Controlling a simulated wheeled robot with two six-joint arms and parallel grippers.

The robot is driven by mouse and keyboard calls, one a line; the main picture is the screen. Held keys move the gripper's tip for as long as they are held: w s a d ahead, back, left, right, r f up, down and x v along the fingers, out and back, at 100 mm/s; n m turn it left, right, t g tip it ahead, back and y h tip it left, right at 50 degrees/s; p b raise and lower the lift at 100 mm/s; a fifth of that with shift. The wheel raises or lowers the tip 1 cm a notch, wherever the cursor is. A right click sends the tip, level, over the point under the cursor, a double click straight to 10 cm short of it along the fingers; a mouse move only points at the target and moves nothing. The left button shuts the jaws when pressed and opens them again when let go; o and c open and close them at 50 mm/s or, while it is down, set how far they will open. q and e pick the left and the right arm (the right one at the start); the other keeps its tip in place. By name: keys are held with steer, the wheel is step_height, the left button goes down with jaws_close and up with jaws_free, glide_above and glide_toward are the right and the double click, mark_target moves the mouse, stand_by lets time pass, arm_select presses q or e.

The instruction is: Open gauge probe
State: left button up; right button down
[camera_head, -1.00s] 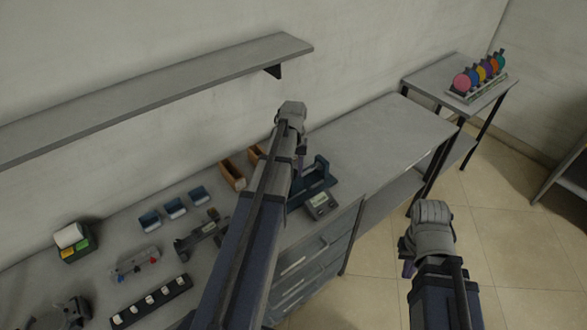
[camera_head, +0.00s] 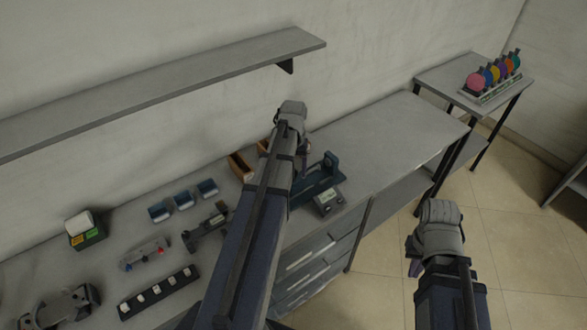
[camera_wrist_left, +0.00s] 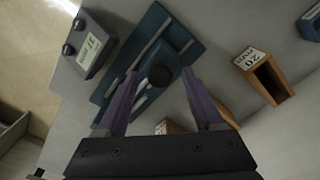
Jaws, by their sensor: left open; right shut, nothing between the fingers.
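The blue gauge stand (camera_head: 322,178) is on the workbench in the head view, partly behind my left arm. Its grey readout box (camera_head: 328,200) is at its front. In the left wrist view the stand (camera_wrist_left: 190,45) lies above my left gripper (camera_wrist_left: 160,74). The gripper's two purple fingers are open, with the black round probe knob (camera_wrist_left: 159,77) between their tips; I cannot tell whether they touch it. The left gripper is hidden behind its arm in the head view. My right gripper (camera_head: 413,267) is shut and empty, mostly hidden by its wrist, away from the bench over the floor.
Wooden bins (camera_head: 241,167), small blue bins (camera_head: 183,200), a black strip of white pieces (camera_head: 158,292) and other tools are left of the stand. A wall shelf (camera_head: 160,90) hangs above. The bench's right end (camera_head: 390,135) is clear. A side table holds coloured discs (camera_head: 494,77).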

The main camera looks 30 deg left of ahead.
arm_select(q)
step_height(320, 180, up, 8)
steer(key=p, duration=0.8)
steer(key=shift+f, duration=0.1)
steer(key=shift+d+f, duration=0.1)
steer(key=shift+d, duration=0.05)
steer(key=s+d+f+m+b, duration=0.2)
steer(key=s+d+b, duration=0.1)
steer(key=d, duration=0.7)
steer(key=s+d+f+m+b, duration=0.3)
steer(key=s+d, duration=0.2)
steer(key=d, duration=0.6)
steer(key=s+d+f+m+y+b, duration=0.1)
steer(key=s+d, duration=0.4)
steer(key=d, duration=0.5)
step_height(320, 180, down, 2)
steer(key=shift+d+f+m+b, duration=0.15)
steer(key=shift+d+m+b, duration=0.1)
steer(key=shift+m+b, duration=0.8)
